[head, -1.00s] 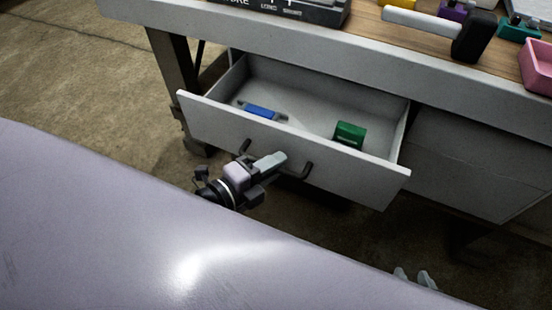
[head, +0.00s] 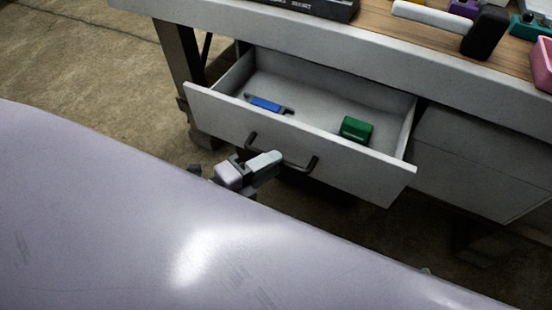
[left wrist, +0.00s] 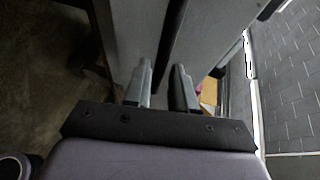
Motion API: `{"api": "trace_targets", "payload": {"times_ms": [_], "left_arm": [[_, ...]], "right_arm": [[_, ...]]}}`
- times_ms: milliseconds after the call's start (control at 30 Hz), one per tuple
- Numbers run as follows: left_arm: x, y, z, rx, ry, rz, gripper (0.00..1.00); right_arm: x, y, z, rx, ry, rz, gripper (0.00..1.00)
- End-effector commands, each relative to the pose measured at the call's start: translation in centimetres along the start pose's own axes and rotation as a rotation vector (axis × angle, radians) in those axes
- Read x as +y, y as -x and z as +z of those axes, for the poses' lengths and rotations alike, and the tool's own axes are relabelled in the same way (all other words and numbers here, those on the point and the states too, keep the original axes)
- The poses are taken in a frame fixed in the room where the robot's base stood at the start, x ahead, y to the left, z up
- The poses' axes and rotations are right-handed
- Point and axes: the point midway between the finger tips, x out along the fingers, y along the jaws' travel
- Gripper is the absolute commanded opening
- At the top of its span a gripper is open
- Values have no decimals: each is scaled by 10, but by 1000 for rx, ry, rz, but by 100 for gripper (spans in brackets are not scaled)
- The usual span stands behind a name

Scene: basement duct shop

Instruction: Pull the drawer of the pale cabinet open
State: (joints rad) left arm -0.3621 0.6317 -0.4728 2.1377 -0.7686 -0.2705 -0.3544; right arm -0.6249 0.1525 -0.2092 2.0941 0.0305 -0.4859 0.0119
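The pale cabinet's drawer (head: 345,172) stands pulled out under the worktop, its inside open to view. Its front carries a dark bar handle (head: 313,165). My left gripper (head: 268,163) is in front of the handle and overlaps its left part in the head view. In the left wrist view the two fingers (left wrist: 161,82) are apart, with no handle clearly held between them. Whether they touch the handle is hard to tell. Only a tiny tip of my right gripper (head: 426,270) shows past my pale body at the lower right.
Inside the drawer lie a blue item (head: 266,104) and a green block (head: 356,129). The worktop (head: 400,62) above holds a black-headed mallet (head: 485,32) and a pink bin (head: 542,64).

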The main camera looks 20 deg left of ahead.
Motion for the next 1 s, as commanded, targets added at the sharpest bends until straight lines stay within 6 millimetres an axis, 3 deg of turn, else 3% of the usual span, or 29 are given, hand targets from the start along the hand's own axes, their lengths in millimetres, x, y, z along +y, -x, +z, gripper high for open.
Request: {"api": "trace_targets", "payload": {"times_ms": [400,1000], "left_arm": [[1,38,0,0,2,0,25],[0,43,0,0,1,0,25]], "right_arm": [[0,-1,1,1,2,-1,43],[-1,-1,-2,6,3,-3,43]]}}
